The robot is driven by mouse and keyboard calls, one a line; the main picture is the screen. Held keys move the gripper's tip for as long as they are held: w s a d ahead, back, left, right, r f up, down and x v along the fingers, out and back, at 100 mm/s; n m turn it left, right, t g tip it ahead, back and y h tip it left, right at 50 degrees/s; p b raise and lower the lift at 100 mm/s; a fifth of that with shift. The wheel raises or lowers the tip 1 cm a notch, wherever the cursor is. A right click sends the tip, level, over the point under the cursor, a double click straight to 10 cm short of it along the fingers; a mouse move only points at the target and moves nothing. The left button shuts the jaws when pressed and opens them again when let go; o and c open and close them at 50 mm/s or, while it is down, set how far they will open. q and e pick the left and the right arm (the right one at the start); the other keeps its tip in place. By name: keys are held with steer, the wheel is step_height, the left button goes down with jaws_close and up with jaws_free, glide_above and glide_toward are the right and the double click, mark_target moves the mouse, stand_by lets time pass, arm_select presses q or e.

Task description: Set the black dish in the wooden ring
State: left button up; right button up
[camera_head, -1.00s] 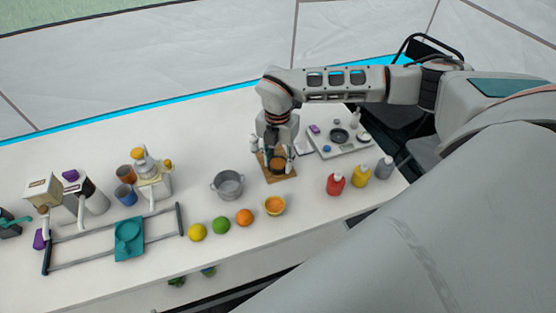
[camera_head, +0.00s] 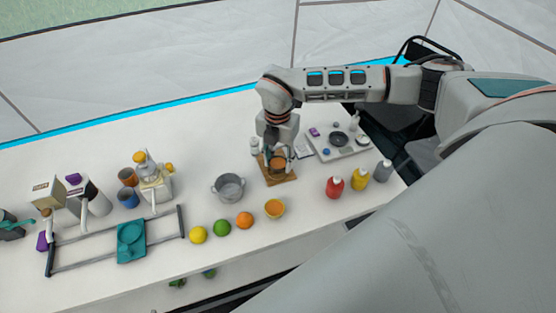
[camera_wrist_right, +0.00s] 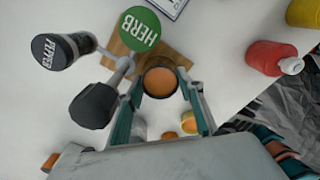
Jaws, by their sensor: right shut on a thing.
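My right gripper (camera_head: 278,160) points down over the wooden board (camera_head: 289,177). A black round dish (camera_head: 339,138) lies on the white tray to the right, apart from the gripper. My left gripper is not in view.
Herb (camera_wrist_right: 140,28) and pepper (camera_wrist_right: 52,50) jars stand close to the gripper. A grey pot (camera_head: 229,188) and an orange bowl (camera_head: 275,208) stand nearby. Red (camera_head: 335,187) and yellow (camera_head: 360,179) bottles stand at right. Fruit lines the front; the back middle is clear.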

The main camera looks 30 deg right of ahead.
stand_by(0.3)
steer(key=shift+f+b, duration=0.4)
steer(key=shift+f, duration=0.4)
stand_by(0.5)
steer(key=shift+r, duration=0.2)
steer(key=shift+r+p, duration=0.5)
steer(key=shift+p, duration=0.05)
steer(key=shift+r, duration=0.15)
stand_by(0.5)
steer(key=shift+f+b, duration=0.3)
steer(key=shift+f, duration=0.55)
stand_by(0.4)
steer(key=o, duration=0.5)
steer(key=shift+o, duration=0.2)
steer(key=shift+r, duration=0.1)
